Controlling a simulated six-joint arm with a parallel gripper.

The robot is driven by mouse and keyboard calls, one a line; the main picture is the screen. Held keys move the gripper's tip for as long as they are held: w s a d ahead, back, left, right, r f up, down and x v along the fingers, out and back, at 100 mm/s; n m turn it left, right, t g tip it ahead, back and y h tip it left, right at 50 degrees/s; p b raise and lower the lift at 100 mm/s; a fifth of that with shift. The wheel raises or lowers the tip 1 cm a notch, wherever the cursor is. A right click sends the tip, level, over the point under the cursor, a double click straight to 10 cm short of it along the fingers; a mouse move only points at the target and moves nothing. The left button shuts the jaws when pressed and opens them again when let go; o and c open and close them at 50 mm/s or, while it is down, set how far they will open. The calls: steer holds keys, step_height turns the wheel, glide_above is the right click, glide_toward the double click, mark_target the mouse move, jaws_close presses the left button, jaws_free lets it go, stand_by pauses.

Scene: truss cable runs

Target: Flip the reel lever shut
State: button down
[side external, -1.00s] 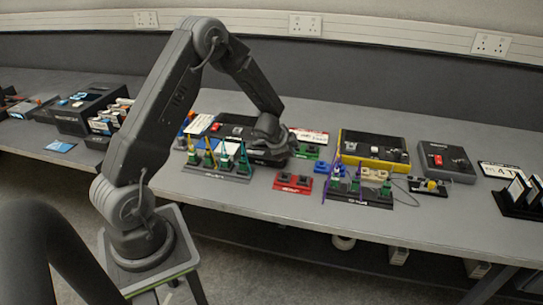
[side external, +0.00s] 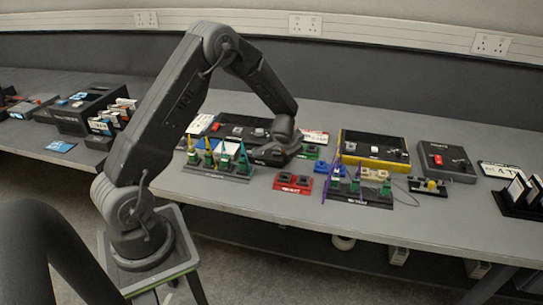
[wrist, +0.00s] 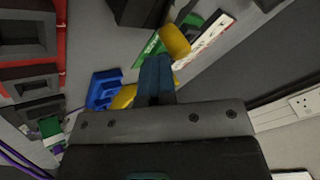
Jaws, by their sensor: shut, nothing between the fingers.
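My gripper (wrist: 159,62) is shut; its dark blue fingers sit close together in the wrist view. A yellow rounded piece (wrist: 174,41) shows just past their tips. I cannot tell whether they touch it or whether it belongs to the reel lever. In the side external view my gripper (side external: 272,155) is low over the front of a black case (side external: 232,120), and my wrist hides part of that case. No reel or lever can be clearly made out there.
A red block (side external: 293,183), a blue block (side external: 321,168) and a green block (side external: 308,152) lie to the right of my gripper. Holders with upright coloured pieces (side external: 218,170) (side external: 357,190) stand at the front. A yellow case (side external: 374,148) and grey case (side external: 446,161) stand farther right.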

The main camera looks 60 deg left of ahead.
steer(key=shift+w+a+f+n+g+y, duration=0.15)
steer(key=shift+a+n+g+y, duration=0.25)
steer(key=shift+n, duration=0.45)
steer(key=shift+w+a+n+g+y, duration=0.1)
steer(key=shift+a+n+g+y, duration=0.25)
steer(key=shift+n, duration=0.5)
steer(key=shift+s, duration=0.1)
steer(key=shift+s+a, duration=0.5)
steer(key=shift+a, duration=0.1)
steer(key=shift+h, duration=0.25)
steer(key=w+d, duration=0.2)
steer(key=d, duration=0.1)
steer(key=w+d, duration=0.1)
steer(key=w, duration=0.1)
steer(key=shift+w+d+r, duration=0.1)
steer(key=shift+d+r, duration=0.15)
steer(key=d+r, duration=0.5)
steer(key=r, duration=0.3)
steer(key=shift+d, duration=0.35)
steer(key=shift+t, duration=0.25)
